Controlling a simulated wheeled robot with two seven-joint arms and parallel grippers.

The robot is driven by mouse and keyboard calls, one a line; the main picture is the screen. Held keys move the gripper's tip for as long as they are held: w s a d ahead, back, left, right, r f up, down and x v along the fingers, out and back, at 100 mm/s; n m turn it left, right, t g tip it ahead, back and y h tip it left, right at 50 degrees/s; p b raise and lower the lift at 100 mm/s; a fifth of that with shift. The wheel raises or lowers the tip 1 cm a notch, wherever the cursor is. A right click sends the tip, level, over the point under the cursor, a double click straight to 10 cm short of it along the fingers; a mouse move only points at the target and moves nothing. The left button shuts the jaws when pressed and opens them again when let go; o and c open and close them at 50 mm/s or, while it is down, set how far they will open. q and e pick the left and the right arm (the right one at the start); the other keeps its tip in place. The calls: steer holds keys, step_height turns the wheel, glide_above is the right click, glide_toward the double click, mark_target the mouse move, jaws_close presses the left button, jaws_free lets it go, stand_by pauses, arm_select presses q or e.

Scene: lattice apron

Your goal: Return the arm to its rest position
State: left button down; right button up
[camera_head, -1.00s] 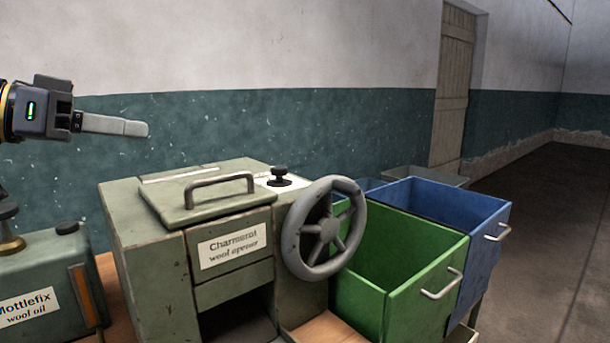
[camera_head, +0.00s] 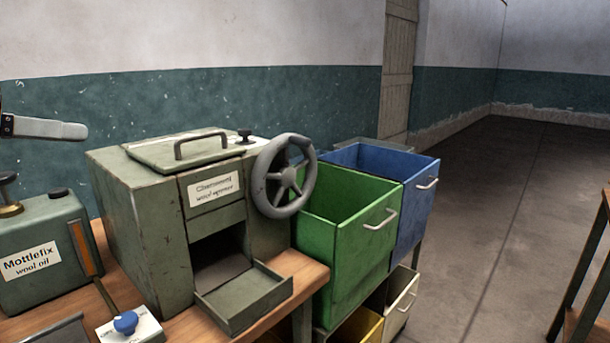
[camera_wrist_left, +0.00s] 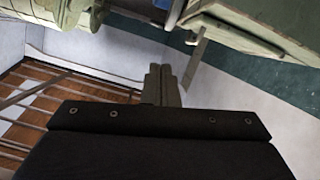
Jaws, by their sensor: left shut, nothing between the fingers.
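My left gripper (camera_head: 48,128) shows at the left edge in the head view, raised above the oil can and against the green wall band. The gripper is apart from the objects on the bench. My right gripper is not in view.
The wool opener (camera_head: 140,235) with its handwheel stands on the wooden bench (camera_head: 300,270). The Mottlefix oil can (camera_head: 50,240) is left of it. Green (camera_head: 345,240) and blue (camera_head: 415,205) bins stand right. Open floor (camera_head: 480,230) lies beyond them.

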arm_select(q)
steer(key=s+d+f+n+g+y, duration=0.25)
steer(key=s+f, duration=0.25)
steer(key=f, duration=0.9)
steer(key=s+d+f+n+g+y, duration=0.15)
steer(key=s+d+f, duration=0.25)
steer(key=f, duration=1)
steer(key=s+d+f+n+g+y, duration=0.1)
steer(key=s+d+f+n+y, duration=0.25)
steer(key=f, duration=1.15)
step_height(320, 180, up, 18)
steer(key=h+p, duration=0.1)
steer(key=p, duration=1.6)
steer(key=shift+s+d+m+h+p, duration=0.2)
steer(key=shift+s+m+h+p, duration=0.15)
steer(key=shift+s, duration=0.1)
